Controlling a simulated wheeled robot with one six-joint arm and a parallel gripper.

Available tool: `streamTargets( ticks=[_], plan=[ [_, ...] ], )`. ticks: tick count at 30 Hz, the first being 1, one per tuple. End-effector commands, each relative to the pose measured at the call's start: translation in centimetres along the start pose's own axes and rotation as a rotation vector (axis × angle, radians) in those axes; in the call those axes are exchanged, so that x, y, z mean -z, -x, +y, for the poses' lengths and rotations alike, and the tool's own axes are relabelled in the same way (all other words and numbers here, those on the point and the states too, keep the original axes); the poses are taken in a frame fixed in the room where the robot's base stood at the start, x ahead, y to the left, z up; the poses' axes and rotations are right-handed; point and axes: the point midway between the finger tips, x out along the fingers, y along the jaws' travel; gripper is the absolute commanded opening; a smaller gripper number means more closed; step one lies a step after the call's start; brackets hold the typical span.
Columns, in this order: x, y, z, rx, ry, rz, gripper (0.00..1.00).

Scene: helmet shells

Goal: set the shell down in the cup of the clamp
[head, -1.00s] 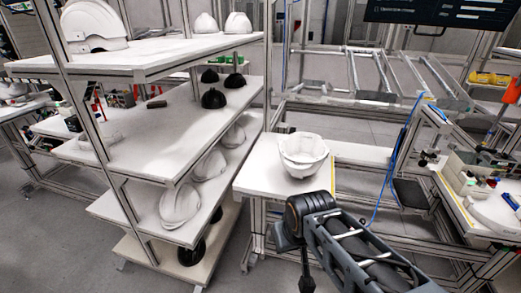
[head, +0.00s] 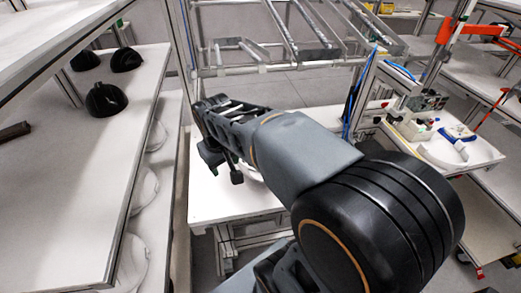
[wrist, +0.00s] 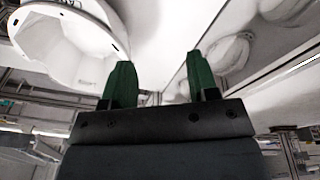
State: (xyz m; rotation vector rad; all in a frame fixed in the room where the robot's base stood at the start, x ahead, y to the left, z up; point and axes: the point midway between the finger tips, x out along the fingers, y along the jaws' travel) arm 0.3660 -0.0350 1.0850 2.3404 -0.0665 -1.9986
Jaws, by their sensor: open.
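A white shell (wrist: 75,35) fills the upper left of the wrist view, its hollow side and rim showing. In the head view my arm hides nearly all of the shell on the small white table (head: 215,200); only a pale sliver shows under the arm. My gripper (wrist: 158,72) has two green fingertips spread apart with nothing between them. The shell is beside the left finger in the wrist view, and I cannot tell the gap in depth. I cannot make out the clamp or its cup for certain in either view.
A shelf rack (head: 75,190) stands left, with several black shells (head: 105,99) on it and white shells on a lower level. A metal roller frame (head: 300,45) is behind the table. A bench (head: 460,160) with a small fixture (head: 415,112) is at right.

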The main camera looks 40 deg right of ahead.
Motion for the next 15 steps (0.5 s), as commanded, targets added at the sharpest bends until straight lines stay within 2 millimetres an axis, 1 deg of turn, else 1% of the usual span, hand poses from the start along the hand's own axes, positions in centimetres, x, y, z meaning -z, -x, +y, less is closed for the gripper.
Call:
streamTargets(
  ticks=[1, 3, 6, 9, 11, 15],
  plan=[
    [1.6, 0.5, 1.2, -0.012, -0.001, -0.045, 0.54],
    [3.3, 0.5, 2.6, -0.028, 0.002, -0.095, 0.54],
    [5.2, 0.1, 4.5, -0.045, 0.005, -0.159, 0.54],
    [6.5, -0.5, 5.9, -0.055, 0.006, -0.208, 0.54],
    [7.0, -0.8, 6.6, -0.060, 0.007, -0.229, 0.54],
    [7.2, -2.5, 7.5, -0.063, 0.006, -0.258, 0.54]
  ],
)
